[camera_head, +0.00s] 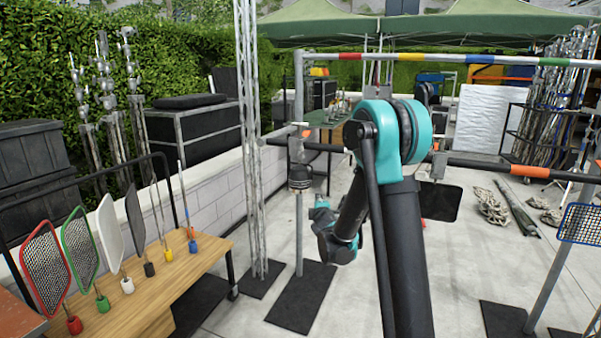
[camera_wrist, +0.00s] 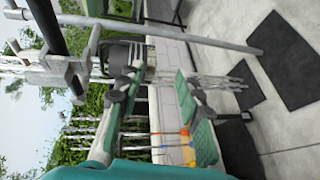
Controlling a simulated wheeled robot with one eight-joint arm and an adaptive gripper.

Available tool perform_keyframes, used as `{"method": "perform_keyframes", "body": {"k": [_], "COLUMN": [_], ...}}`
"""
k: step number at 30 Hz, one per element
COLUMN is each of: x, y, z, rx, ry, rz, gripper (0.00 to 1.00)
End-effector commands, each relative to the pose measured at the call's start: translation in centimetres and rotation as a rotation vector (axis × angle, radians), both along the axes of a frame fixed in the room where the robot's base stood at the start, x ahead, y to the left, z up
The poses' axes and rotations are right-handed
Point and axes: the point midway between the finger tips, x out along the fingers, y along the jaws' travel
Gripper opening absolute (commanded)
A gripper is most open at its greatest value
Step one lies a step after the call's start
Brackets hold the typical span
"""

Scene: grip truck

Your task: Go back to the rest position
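My gripper (camera_wrist: 160,95) shows in the wrist view with its two green-padded fingers spread apart. Nothing is between the fingers. In the head view, my gripper (camera_head: 320,207) is small and partly hidden behind my own teal and black arm.
A wooden table (camera_head: 190,268) with several coloured-base paddles stands at the left. A striped bar (camera_head: 430,58) crosses above, and a lower dark bar (camera_head: 490,165) runs to the right. Black floor plates (camera_head: 303,297) lie below.

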Motion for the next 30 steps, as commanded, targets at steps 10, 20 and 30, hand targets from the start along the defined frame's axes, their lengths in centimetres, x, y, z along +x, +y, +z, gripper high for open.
{"method": "perform_keyframes", "body": {"k": [10, 20, 30], "x": [-12.8, -28.8, -42.3], "y": [-10.2, -13.8, -12.7], "z": [-1.1, -5.7, -10.3], "rx": [0.469, 0.888, 1.182], "ry": [0.291, 0.560, 0.782], "rz": [-0.370, -0.728, -1.019], "gripper": [0.35, 0.35, 0.35]}}
